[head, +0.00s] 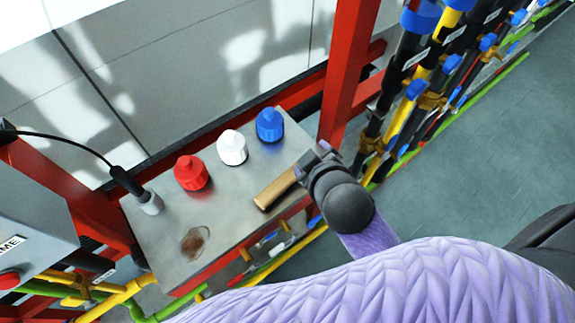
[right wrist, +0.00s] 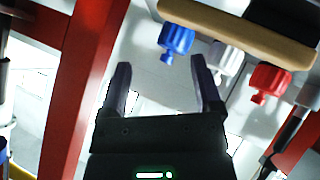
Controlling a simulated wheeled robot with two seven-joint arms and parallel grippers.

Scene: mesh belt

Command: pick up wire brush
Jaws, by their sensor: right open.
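The wire brush lies on the grey metal shelf (head: 160,245) in the head view, its tan wooden handle (head: 276,188) near the shelf's front right edge. My right gripper (head: 311,160) is just beyond the brush's right end and covers part of it. In the right wrist view, my right gripper (right wrist: 161,72) has its two fingers apart with nothing between them. The brush (right wrist: 235,30) crosses the top of that view, beyond the fingertips, with a dark part at its upper right. My left gripper is not in view.
Red (head: 190,173), white (head: 232,148) and blue (head: 269,125) knobbed caps stand along the shelf behind the brush. A red post (head: 350,75) rises beside my right gripper. A grey box (head: 30,225) and cabled probe (head: 137,190) are at left. A brown stain (head: 194,242) marks the shelf.

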